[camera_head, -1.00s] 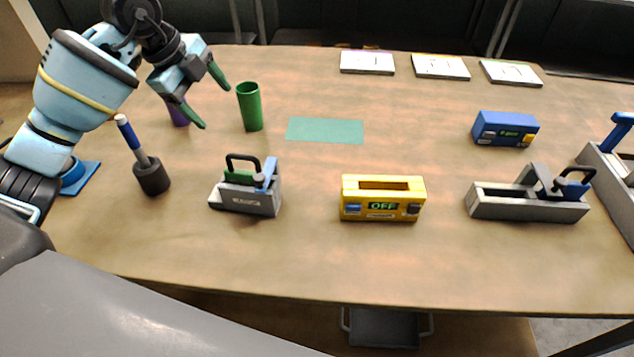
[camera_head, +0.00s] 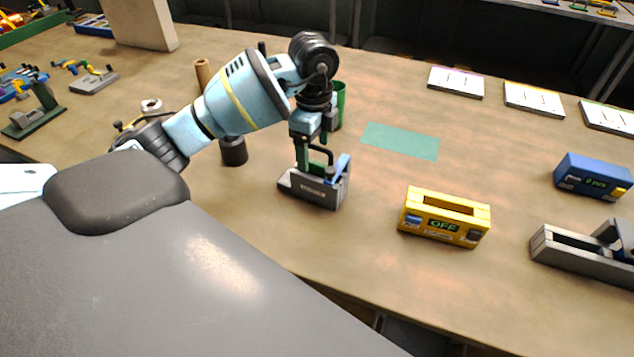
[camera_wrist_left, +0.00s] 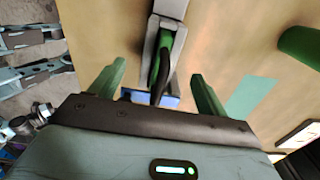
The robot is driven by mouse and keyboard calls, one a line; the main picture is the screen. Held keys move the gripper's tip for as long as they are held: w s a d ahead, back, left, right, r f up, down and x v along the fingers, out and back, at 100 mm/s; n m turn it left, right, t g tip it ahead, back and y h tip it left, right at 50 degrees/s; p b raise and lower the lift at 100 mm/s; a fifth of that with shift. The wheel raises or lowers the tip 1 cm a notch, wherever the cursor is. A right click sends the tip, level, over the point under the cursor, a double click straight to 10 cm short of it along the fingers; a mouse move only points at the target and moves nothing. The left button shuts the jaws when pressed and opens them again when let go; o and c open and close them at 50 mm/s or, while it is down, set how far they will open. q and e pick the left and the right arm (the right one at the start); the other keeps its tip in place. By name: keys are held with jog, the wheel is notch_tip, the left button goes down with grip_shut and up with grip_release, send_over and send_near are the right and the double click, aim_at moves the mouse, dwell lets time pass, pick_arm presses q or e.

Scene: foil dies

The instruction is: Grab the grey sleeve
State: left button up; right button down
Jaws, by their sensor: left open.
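A small grey holder (camera_head: 312,192) with a black loop handle, a green insert and a blue lever stands on the table in the head view. Its grey end (camera_wrist_left: 171,8) and black handle (camera_wrist_left: 161,72) show in the left wrist view. My left gripper (camera_head: 316,143) is above it, pointing down. In the wrist view its open green fingers (camera_wrist_left: 157,70) are on either side of the handle, with gaps. A dark grey round cup (camera_head: 233,152) stands left of it, partly behind my arm. I cannot tell which grey thing is the sleeve. My right gripper is out of view.
A green tube (camera_head: 340,108) stands just behind my left gripper. A yellow box (camera_head: 444,217) reading OFF is to the right, and a blue box (camera_head: 592,177) is farther right. A flat green patch (camera_head: 400,141) lies behind with clear table around it.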

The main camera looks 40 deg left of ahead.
aim_at(312, 160)
pick_arm(q)
jog(key=shift+a+f, duration=0.15)
jog(key=shift+f, duration=1.15)
jog(key=shift+a+f, duration=0.15)
jog(key=shift+f, duration=1.15)
jog(key=shift+r, duration=0.1)
jog(key=c, duration=1.6)
